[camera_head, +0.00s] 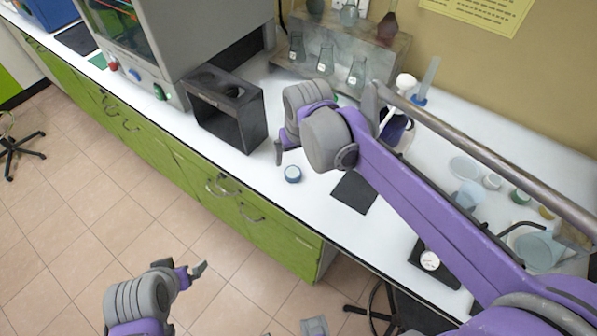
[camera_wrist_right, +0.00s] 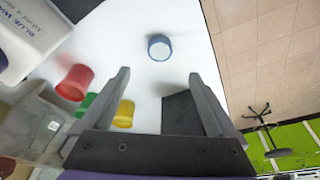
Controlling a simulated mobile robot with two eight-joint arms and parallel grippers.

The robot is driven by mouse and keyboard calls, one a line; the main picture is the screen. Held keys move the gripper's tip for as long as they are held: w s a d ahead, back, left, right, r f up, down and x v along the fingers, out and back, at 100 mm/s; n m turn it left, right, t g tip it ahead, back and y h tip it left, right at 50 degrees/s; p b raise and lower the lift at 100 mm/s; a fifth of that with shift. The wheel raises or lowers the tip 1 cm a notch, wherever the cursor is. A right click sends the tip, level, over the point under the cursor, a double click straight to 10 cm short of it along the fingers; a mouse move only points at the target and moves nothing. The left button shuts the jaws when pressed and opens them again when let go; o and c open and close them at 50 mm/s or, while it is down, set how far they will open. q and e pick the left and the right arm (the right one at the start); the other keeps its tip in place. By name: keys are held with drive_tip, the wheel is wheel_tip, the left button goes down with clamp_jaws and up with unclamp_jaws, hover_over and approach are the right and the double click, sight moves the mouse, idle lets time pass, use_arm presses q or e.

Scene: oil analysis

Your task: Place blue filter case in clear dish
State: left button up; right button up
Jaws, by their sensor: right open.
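The blue filter case (camera_head: 292,173), a small round case with a white top, lies on the white bench near its front edge. It also shows in the right wrist view (camera_wrist_right: 159,47), beyond the fingertips. My right gripper (camera_head: 279,152) is open and empty, just behind and left of the case in the head view; its spread fingers (camera_wrist_right: 158,76) show in the wrist view, apart from the case. A clear round dish (camera_head: 465,167) appears to lie on the bench at the right, behind my right arm. My left gripper (camera_head: 199,271) is over the floor, its jaw opening unclear.
A dark square mat (camera_head: 353,192) lies right of the case. Glass flasks (camera_head: 325,62) stand on a rack behind. Red (camera_wrist_right: 75,82), green and yellow (camera_wrist_right: 124,113) cups show in the wrist view.

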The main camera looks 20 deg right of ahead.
hover_over(293, 172)
drive_tip(key=s, duration=0.1)
drive_tip(key=f, duration=0.4)
drive_tip(key=shift+s+a+f, duration=0.15)
drive_tip(key=shift+s+f, duration=0.05)
drive_tip(key=shift+f, duration=0.2)
drive_tip(key=x, duration=0.5)
drive_tip(key=shift+s+f+b, duration=0.1)
drive_tip(key=shift+f+b, duration=0.2)
drive_tip(key=shift+f, duration=0.05)
clamp_jaws()
wheel_tip(293, 172, up, 10)
drive_tip(key=shift+p, duration=0.35)
